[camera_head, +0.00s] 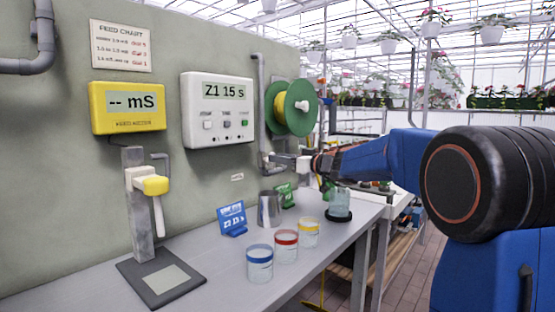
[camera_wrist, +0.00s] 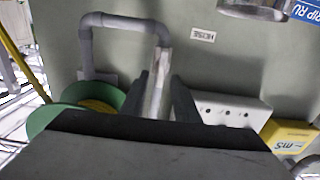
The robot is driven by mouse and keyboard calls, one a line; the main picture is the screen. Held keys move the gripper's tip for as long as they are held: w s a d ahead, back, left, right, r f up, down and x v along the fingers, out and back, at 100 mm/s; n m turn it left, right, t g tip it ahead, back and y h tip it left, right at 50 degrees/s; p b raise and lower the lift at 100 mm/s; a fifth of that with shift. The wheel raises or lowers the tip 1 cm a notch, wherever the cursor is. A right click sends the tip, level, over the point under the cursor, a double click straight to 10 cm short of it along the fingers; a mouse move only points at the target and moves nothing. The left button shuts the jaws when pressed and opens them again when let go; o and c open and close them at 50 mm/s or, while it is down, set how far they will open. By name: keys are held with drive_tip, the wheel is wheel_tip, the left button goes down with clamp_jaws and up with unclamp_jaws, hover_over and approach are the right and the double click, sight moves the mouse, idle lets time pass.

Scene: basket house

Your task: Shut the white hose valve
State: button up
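The white hose valve sits at the lower end of a grey pipe (camera_head: 262,110) on the wall. Its pale lever (camera_wrist: 157,88) points out from the wall, toward the wrist camera. My gripper (camera_head: 300,163) is at the valve, with its fingers pointing to the wall. In the wrist view my dark fingers (camera_wrist: 165,98) stand on both sides of the lever, with narrow gaps showing. The lever's near end is hidden behind the gripper body. A HOSE label (camera_wrist: 202,35) is on the wall close by; it also shows in the head view (camera_head: 237,177).
A green reel with yellow hose (camera_head: 292,107) hangs just above the valve. A white controller box (camera_head: 217,110) is to its left. On the bench (camera_head: 215,275) below stand a metal jug (camera_head: 270,209), several small jars and a glass beaker (camera_head: 340,202).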

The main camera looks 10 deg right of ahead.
drive_tip(key=shift+w+a, duration=0.45)
drive_tip(key=shift+w, duration=0.15)
drive_tip(key=shift+c, duration=0.7)
clamp_jaws()
drive_tip(key=shift+m, duration=0.3)
drive_tip(key=shift+w+d+f+m, duration=0.15)
drive_tip(key=shift+d+f+m, duration=0.1)
drive_tip(key=shift+m, duration=2.6)
drive_tip(key=shift+w+d+f+m, duration=0.1)
drive_tip(key=shift+d+f+m, duration=0.15)
drive_tip(key=shift+m, duration=2.65)
drive_tip(key=shift+w+d+f+m, duration=0.15)
drive_tip(key=shift+f+m, duration=0.15)
drive_tip(key=shift+m, duration=2.55)
